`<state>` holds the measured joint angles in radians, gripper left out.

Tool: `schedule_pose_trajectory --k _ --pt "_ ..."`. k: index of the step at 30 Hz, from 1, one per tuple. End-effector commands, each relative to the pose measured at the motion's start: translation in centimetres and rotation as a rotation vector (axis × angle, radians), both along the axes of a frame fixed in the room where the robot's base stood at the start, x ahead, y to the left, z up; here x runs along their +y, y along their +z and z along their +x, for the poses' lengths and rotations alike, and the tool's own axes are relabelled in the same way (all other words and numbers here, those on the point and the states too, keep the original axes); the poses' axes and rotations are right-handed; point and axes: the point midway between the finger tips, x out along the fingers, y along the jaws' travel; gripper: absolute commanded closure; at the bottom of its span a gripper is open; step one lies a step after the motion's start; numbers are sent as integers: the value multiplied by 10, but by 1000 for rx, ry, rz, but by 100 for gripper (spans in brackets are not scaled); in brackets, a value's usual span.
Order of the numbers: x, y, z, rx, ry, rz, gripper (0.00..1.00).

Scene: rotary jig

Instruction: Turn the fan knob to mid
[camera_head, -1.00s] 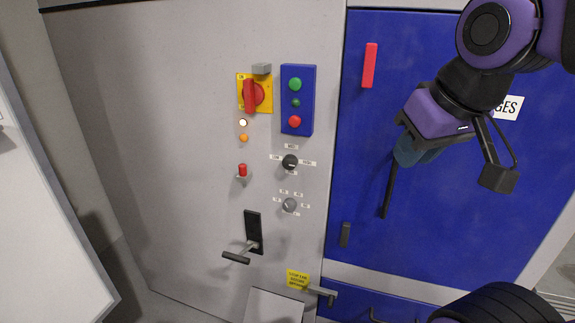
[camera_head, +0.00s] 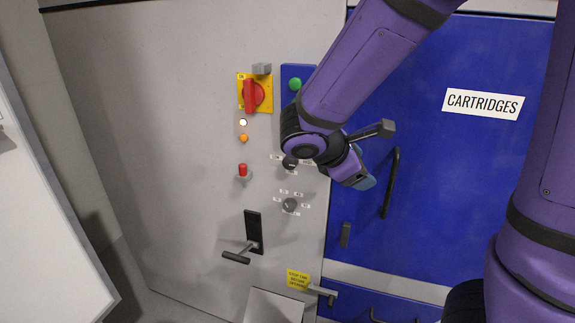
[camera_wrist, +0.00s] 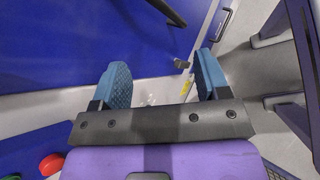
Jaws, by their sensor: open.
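Two round knobs sit on the grey panel in the head view. The upper black knob (camera_head: 290,162) has small labels around it and is partly covered by my arm. The lower grey knob (camera_head: 290,205) is in clear view, with several small labels around it. The lettering is too small to read, so I cannot tell which is the fan knob or its setting. My gripper (camera_head: 364,182) is right of both knobs, in front of the blue door's left edge. In the wrist view my gripper (camera_wrist: 163,84) is open, its blue pads apart with nothing between them.
A red rotary switch (camera_head: 252,95) and a partly covered blue button box (camera_head: 296,72) are above. A red toggle (camera_head: 243,171) and a lever handle (camera_head: 238,256) are left and below. The blue door (camera_head: 440,190) has a black handle (camera_head: 391,182).

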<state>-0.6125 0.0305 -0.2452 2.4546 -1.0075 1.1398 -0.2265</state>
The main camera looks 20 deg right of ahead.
Motion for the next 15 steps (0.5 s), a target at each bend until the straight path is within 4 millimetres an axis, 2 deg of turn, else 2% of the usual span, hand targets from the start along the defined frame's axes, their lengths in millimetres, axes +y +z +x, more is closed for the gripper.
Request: schedule_pose_trajectory --k 8,15 --pt "47 -31 53 164 377 -392 31" --pt "107 -58 88 257 693 -730 31"
